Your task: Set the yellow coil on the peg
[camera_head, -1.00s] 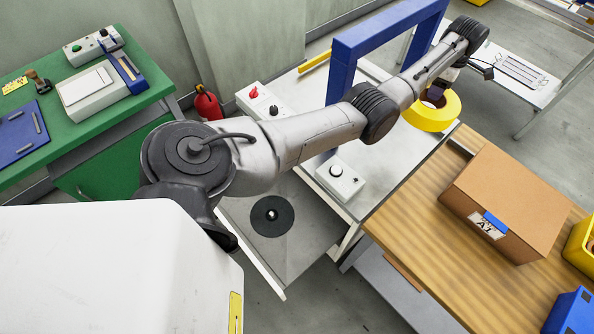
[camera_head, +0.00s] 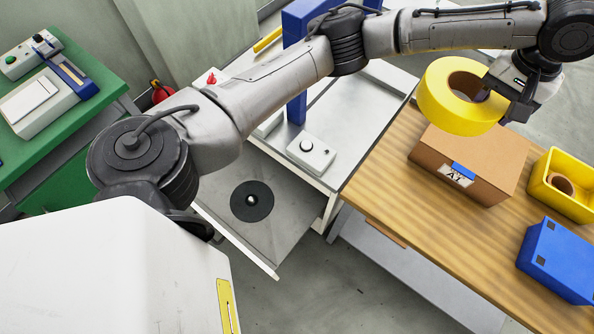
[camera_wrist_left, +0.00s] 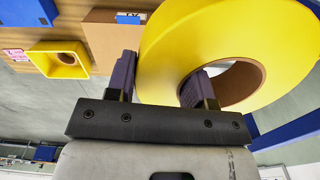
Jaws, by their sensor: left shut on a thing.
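The yellow coil (camera_head: 447,106), a thick ring with a brown core, hangs in the air above the cardboard box. My left gripper (camera_head: 510,92) is shut on its rim. In the left wrist view the coil (camera_wrist_left: 168,48) sits between the two fingers of the left gripper (camera_wrist_left: 160,82), one finger outside and one inside the core hole. A dark round base with a short light peg (camera_head: 251,200) stands on the grey shelf at lower centre, well left of and below the coil. My right gripper is not in view.
The cardboard box (camera_head: 480,160) stands on the wooden table (camera_head: 400,218). A yellow bin (camera_head: 560,205) and a blue bin (camera_head: 558,262) are at its right. A blue gantry frame (camera_head: 297,105) rises from the white table behind my arm. A green bench (camera_head: 60,165) is at left.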

